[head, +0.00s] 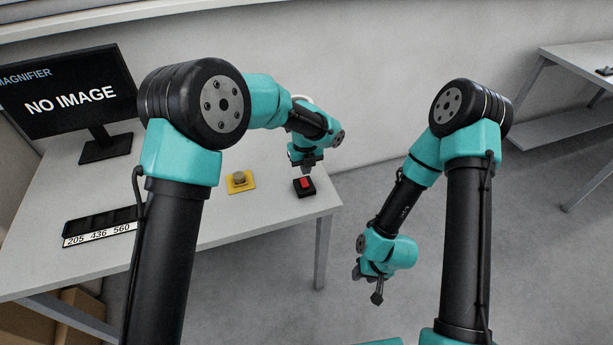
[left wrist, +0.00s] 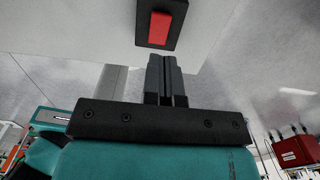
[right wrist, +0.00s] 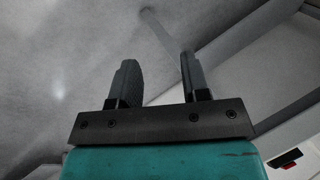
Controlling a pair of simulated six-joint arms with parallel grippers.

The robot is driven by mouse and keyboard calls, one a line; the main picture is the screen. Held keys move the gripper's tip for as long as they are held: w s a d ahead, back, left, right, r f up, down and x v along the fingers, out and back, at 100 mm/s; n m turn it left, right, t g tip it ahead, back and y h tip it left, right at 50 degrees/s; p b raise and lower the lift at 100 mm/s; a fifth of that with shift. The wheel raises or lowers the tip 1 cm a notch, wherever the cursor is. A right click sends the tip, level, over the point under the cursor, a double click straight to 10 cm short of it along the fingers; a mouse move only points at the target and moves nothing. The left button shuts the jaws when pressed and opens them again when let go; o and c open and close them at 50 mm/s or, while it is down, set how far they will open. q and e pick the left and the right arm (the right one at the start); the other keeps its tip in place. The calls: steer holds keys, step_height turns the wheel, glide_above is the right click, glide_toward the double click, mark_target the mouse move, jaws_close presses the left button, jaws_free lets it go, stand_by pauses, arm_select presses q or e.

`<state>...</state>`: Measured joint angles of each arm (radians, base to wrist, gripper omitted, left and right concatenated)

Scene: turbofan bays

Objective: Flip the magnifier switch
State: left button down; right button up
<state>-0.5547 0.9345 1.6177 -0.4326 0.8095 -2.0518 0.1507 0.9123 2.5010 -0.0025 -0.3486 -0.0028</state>
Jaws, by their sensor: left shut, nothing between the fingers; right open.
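The magnifier switch is a red rocker (head: 304,183) in a black base near the right end of the white table. In the left wrist view the red rocker (left wrist: 160,28) is just beyond my fingertips. My left gripper (head: 307,168) is shut and empty, just above and behind the switch in the head view; it also shows in the left wrist view (left wrist: 165,60). A small gap seems to separate it from the rocker, but I cannot tell exactly. The monitor (head: 65,92) reads "MAGNIFIER" and "NO IMAGE". My right gripper (head: 367,287) is open and empty, off the table over the floor.
A yellow plate with a round knob (head: 240,181) sits left of the switch. A black tray labelled "205 436 560" (head: 101,225) lies at the table's front left. The wall stands behind the table (head: 245,225). Another table (head: 585,62) is at the far right.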

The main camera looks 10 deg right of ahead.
mark_target(306, 184)
arm_select(q)
step_height(306, 184, up, 9)
steer(key=shift+f, duration=0.15)
steer(key=shift+s+d, duration=0.1)
